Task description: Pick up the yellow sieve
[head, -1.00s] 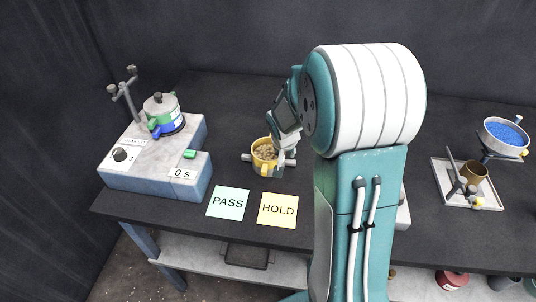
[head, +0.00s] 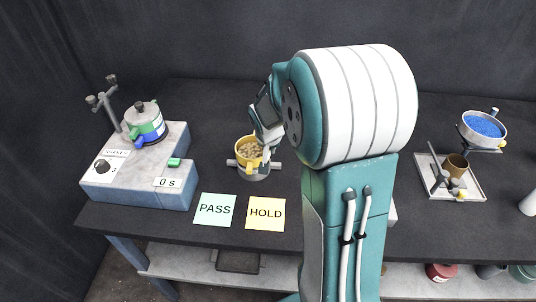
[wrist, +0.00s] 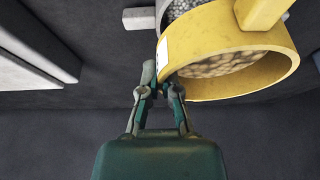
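The yellow sieve (head: 240,155) holds brown-grey pebbles and is a little above the grey holder (head: 254,174) with side arms on the table. My gripper (head: 271,143) is at the sieve's right side, partly hidden by my own wrist in the head view. In the wrist view, my gripper's fingers (wrist: 162,82) are shut on the wall of the yellow sieve (wrist: 225,82), near a white label. A yellow tab sticks out from the sieve.
A grey shaker box (head: 130,188) with a clamp post and green-blue pot (head: 147,122) stands at left. PASS (head: 214,210) and HOLD (head: 265,213) cards lie in front. At right are a tray (head: 470,192) with a brown cup and a blue-filled bowl (head: 484,128). The back table is clear.

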